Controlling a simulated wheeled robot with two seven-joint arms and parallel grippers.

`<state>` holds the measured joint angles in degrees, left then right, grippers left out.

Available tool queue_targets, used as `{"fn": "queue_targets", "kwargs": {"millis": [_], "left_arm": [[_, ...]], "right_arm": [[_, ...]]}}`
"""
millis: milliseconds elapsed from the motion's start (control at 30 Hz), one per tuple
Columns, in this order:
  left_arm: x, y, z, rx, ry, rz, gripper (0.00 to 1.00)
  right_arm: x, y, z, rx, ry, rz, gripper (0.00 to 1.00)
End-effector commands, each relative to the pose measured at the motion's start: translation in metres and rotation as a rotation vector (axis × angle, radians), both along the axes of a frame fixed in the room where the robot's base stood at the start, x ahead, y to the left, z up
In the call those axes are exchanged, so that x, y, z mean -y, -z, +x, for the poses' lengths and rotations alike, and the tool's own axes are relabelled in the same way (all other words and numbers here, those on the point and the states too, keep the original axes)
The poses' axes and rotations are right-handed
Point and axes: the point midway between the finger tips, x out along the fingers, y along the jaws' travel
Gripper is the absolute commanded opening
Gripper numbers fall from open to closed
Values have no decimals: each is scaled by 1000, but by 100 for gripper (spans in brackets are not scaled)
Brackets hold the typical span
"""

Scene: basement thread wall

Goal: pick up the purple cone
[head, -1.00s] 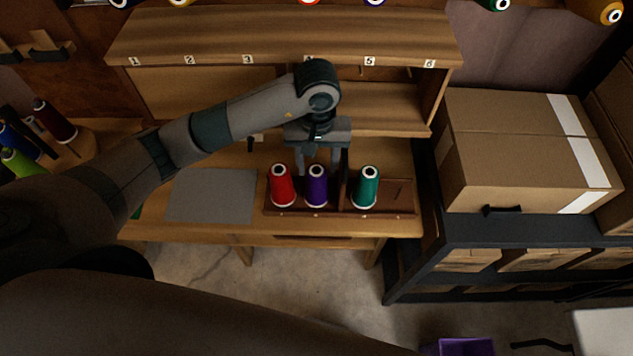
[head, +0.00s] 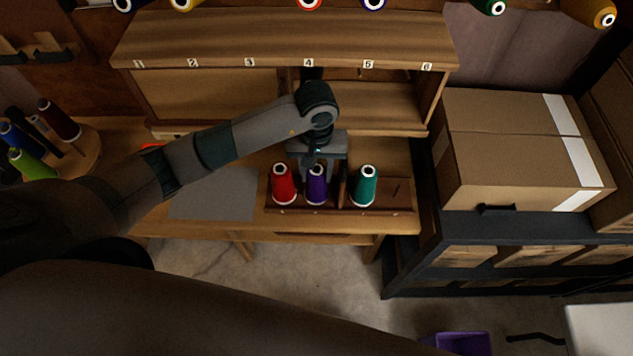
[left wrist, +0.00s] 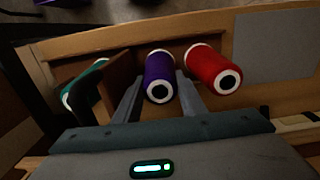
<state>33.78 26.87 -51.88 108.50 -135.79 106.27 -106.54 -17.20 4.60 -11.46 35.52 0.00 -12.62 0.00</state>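The purple cone (head: 317,186) stands upright in a wooden rack (head: 385,206) on the bench, between the red cone (head: 283,186) and the green cone (head: 365,187). My left gripper (head: 317,172) is low over the purple cone. In the left wrist view its open fingers (left wrist: 160,82) lie on either side of the purple cone (left wrist: 158,70), one between it and the red cone (left wrist: 212,68), the other beside a wooden divider (left wrist: 118,75). I cannot tell whether either finger touches the cone. The cones partly hide the fingertips in the head view. My right gripper is out of view.
A grey mat (head: 213,194) lies left of the rack. A numbered shelf (head: 285,50) stands behind and above. A cardboard box (head: 520,150) sits on a dark stand at right. More cones (head: 60,120) stand at far left.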

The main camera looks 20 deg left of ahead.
Motion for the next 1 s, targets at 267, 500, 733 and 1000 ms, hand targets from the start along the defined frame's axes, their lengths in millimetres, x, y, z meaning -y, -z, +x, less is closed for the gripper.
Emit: {"fn": "queue_targets", "kwargs": {"millis": [267,500,733,1000], "left_arm": [[0,0,0,1,0,0,0],[0,-7,1,4,-1,0,0],[0,-31,2,7,1,-1,0],[0,-75,1,6,1,1,0]], "right_arm": [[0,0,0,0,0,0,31],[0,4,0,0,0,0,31],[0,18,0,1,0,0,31],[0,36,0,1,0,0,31]]}}
